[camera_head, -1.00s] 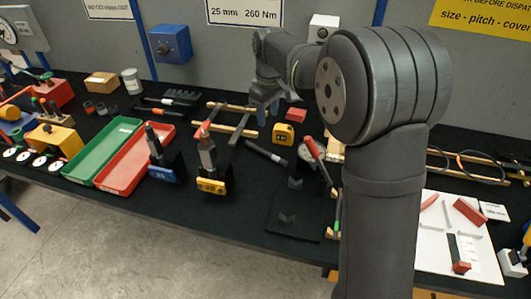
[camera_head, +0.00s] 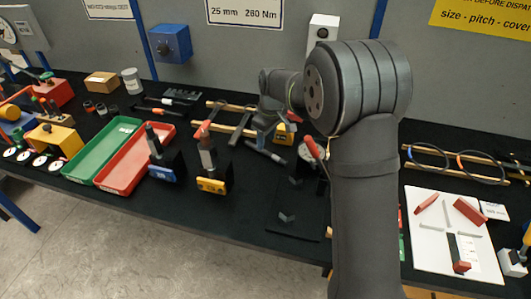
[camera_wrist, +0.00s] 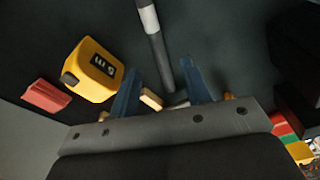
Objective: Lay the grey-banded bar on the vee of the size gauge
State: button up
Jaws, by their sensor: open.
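The bar with a pale grey band (camera_head: 272,155) lies on the black bench top in the head view. In the wrist view the bar (camera_wrist: 158,48) runs down from the top edge, its light band near the top. My gripper (camera_head: 262,139) is over the bar's far end. In the wrist view my gripper (camera_wrist: 160,78) is open, with a blue finger on each side of the bar's line and a gap to both. A small dark vee piece (camera_head: 286,217) stands on a dark plate nearer the front; a round dial (camera_head: 306,152) is partly behind my arm.
A yellow tape measure (camera_wrist: 94,68) and a red block (camera_wrist: 46,95) lie left of the fingers in the wrist view. A yellow-based stand (camera_head: 212,185) and a red tray (camera_head: 135,160) are to the left. A white board (camera_head: 430,255) is at right.

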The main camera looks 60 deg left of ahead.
aim_at(266, 151)
notch_tip(266, 151, down, 5)
jog(key=shift+a+r, duration=0.1)
grip_shut()
jog(key=shift+r, duration=0.1)
